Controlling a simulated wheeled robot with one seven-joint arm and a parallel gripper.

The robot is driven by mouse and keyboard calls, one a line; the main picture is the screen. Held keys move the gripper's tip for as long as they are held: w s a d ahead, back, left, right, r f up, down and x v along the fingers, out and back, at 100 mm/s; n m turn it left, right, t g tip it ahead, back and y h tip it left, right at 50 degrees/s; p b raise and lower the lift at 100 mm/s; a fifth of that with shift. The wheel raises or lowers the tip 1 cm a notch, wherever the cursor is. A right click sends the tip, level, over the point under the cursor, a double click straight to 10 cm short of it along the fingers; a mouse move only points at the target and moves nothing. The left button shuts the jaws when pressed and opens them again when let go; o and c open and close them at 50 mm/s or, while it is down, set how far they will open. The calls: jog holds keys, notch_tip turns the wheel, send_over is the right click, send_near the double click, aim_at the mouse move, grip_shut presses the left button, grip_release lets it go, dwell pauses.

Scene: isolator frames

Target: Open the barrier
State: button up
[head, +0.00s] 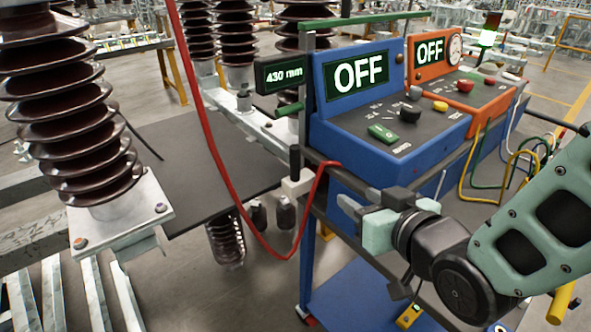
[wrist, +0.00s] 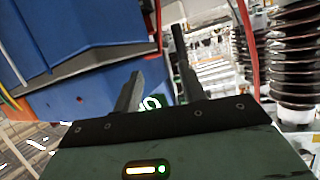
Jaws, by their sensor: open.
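No part is clearly marked as the barrier. A green rail (head: 365,20) runs level along the top of a dark upright post (head: 308,60) at the left side of the blue control box. A shorter green bar (head: 289,109) sticks out lower on that post. My gripper (head: 362,205) is open and empty in front of the cart's upper shelf, below and right of the post and well apart from the green rail. In the wrist view its two dark fingers (wrist: 155,75) stand apart with nothing between them. The green rail is not clear there.
The blue box (head: 350,125) and an orange box (head: 450,95) both read OFF. A red cable (head: 215,150) hangs from above and loops to the cart near my gripper. A ribbed insulator (head: 80,110) stands at left.

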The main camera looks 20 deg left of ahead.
jog(key=a+f+y+b, duration=0.1)
jog(key=a+f, duration=0.1)
jog(key=n+t+y+p, duration=0.2)
jog(key=y, duration=0.1)
send_near(297, 154)
jog(key=x, duration=1.1)
jog(key=shift+w, duration=0.1)
grip_shut()
